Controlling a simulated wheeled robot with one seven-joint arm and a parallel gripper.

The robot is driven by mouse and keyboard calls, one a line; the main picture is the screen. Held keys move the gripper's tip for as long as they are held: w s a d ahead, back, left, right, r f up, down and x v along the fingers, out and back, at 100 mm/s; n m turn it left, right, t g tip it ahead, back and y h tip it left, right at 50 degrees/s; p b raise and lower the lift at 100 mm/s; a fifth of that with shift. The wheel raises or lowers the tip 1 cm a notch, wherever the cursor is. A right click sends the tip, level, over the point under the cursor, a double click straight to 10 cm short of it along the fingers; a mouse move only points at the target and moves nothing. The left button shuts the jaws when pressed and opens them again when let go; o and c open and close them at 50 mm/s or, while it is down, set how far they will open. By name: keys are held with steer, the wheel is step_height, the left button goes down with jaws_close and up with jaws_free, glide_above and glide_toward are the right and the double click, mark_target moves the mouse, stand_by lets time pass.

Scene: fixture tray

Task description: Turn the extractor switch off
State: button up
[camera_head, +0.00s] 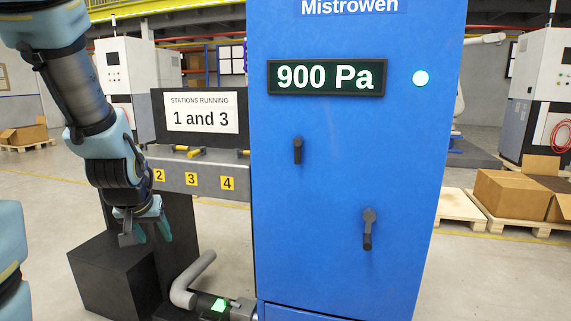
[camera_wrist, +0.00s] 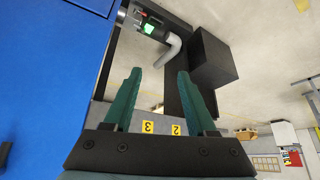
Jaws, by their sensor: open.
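A green-lit rocker-like switch (camera_head: 219,305) sits low by a grey bent pipe (camera_head: 190,285), left of the blue cabinet's foot. It also shows lit green in the wrist view (camera_wrist: 149,29). No readable label names it as the extractor switch. The blue cabinet (camera_head: 350,160) has a display reading 900 Pa (camera_head: 327,77), a lit round lamp (camera_head: 421,78) and two dark handles, an upper one (camera_head: 298,150) and a lower one (camera_head: 369,230). My gripper (camera_head: 146,236) is open and empty, above and left of the green switch, apart from it. Its fingers (camera_wrist: 157,85) show in the wrist view.
A grey bench (camera_head: 200,183) with yellow labels 2, 3 and 4 and yellow-marked levers stands behind my gripper. A sign (camera_head: 201,113) reads "Stations running 1 and 3". A black box (camera_head: 110,275) stands below my gripper. Cardboard boxes (camera_head: 512,198) are on pallets at right.

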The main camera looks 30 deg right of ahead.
steer(key=w+d+r+m+t+h+b, duration=0.2)
steer(key=w+d+m+t+h, duration=0.3)
steer(key=d, duration=0.7)
steer(key=m+h+b, duration=0.2)
steer(key=h, duration=0.6)
glide_toward(296, 155)
steer(key=p+x, duration=0.2)
steer(key=x, duration=0.6)
steer(key=shift+w+d+p, duration=0.2)
steer(key=shift+d+p, duration=0.15)
jaws_close()
